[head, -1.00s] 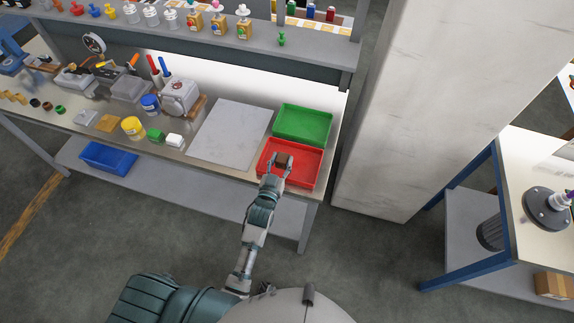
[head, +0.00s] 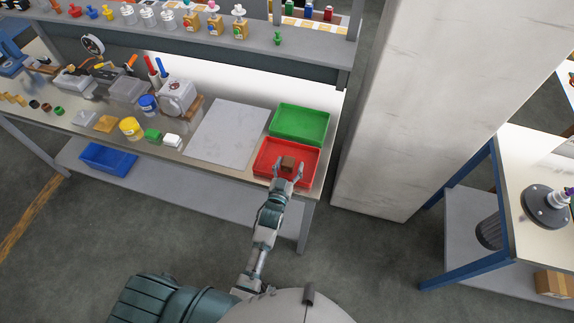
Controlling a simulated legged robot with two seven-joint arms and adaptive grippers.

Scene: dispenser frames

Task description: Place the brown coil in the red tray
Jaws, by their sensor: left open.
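The brown coil (head: 288,162) shows as a small, dark, blocky brown shape within the red tray (head: 266,157), near its middle. My left gripper (head: 288,170) is open, with one finger on each side of the coil. The fingers look spread apart from it, but I cannot tell whether either still touches. The coil's near lower side is partly hidden by the gripper. The red tray lies at the front right corner of the workbench. My right gripper is not in view.
A green tray (head: 300,123) sits just behind the red tray. A pale flat board (head: 226,133) lies to the left. Jars, tools and small parts fill the bench's left side. A shelf (head: 200,35) runs above, and a thick pale pillar (head: 410,110) stands to the right.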

